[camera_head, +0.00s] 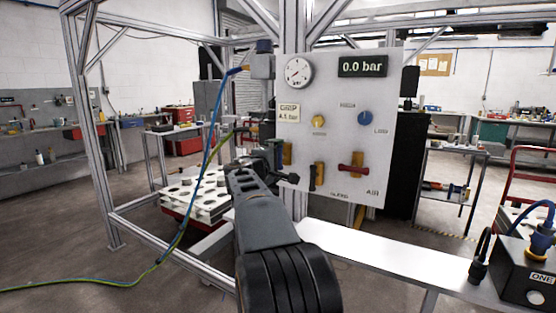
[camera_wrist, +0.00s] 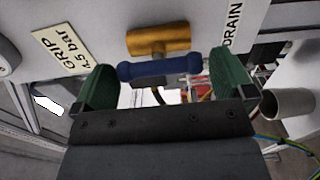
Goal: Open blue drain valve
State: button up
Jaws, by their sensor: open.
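The blue drain valve handle (camera_wrist: 158,68) shows in the wrist view as a short bar across a brass body (camera_wrist: 158,40), beside the DRAIN label (camera_wrist: 232,24). My gripper (camera_wrist: 162,73) is open, with one green finger near each end of the blue bar. The bar's long side runs from finger to finger. I cannot tell whether either finger touches it. In the head view my gripper (camera_head: 274,160) is at the lower left of the white panel (camera_head: 340,120), and the blue handle is hidden there.
A red-handled valve (camera_head: 350,169) sits to the right on the panel. A blue knob (camera_head: 365,118), a yellow knob (camera_head: 319,121), a round gauge (camera_head: 299,71) and a display reading 0.0 bar (camera_head: 362,66) are above. A pale bench top (camera_head: 370,252) runs below.

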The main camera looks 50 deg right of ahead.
jog(key=v, duration=1.3)
jog(key=shift+b, duration=0.45)
jog(key=shift+a, duration=0.1)
